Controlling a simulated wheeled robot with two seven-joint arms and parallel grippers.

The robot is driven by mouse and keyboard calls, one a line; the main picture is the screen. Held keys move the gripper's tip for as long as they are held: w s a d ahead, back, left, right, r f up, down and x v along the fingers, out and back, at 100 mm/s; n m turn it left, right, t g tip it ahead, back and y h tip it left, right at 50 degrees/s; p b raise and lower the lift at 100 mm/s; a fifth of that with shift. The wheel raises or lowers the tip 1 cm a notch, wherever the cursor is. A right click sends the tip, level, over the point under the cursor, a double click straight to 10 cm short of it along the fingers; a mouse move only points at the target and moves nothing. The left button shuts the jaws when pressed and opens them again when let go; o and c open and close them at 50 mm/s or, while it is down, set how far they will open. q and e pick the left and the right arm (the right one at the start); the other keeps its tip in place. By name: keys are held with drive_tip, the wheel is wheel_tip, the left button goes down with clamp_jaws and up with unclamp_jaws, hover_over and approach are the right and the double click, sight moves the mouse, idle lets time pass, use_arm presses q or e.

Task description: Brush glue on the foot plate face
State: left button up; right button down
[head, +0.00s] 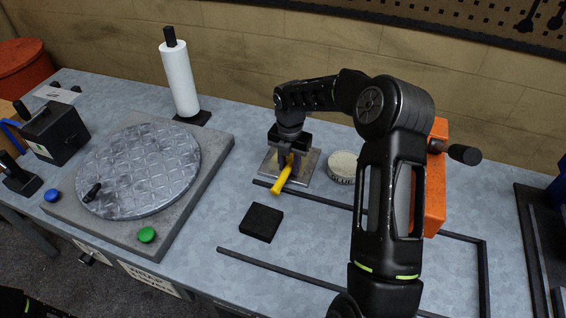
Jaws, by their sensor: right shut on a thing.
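My right gripper (287,163) is shut on the yellow-handled brush (282,180). It holds the brush low over the grey square foot plate (308,163), with the handle slanting down toward the front. The bristles are hidden, so I cannot tell whether they touch the plate's face or whether glue lies on it. The round glue pot (342,166), labelled GLUE, stands just right of the plate with a pale top. A black block-shaped pad (262,222) lies on the bench in front of the plate. My left gripper is not in view; only a dark bit of arm shows at the lower left corner.
An orange body (437,180) with a black handle stands behind my right arm. A dark frame (290,269) lies on the bench. At left are a round turntable (140,170) on a grey slab, a paper roll (179,80) and a dark box (55,132).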

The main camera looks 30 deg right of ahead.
idle(0.3)
drive_tip(key=shift+s+d+f, duration=0.1)
drive_tip(key=shift+s+d, duration=0.55)
drive_tip(key=shift+s, duration=0.15)
drive_tip(key=shift+s+d, duration=0.6)
drive_tip(key=shift+s, duration=0.2)
drive_tip(key=shift+a, duration=0.1)
drive_tip(key=shift+s+a, duration=0.5)
drive_tip(key=shift+w, duration=0.1)
drive_tip(key=shift+w+a+r, duration=0.1)
drive_tip(key=shift+w+a, duration=0.5)
drive_tip(key=shift+w, duration=0.2)
drive_tip(key=shift+w+a+r, duration=0.1)
drive_tip(key=shift+w+a, duration=0.5)
drive_tip(key=shift+w, duration=0.15)
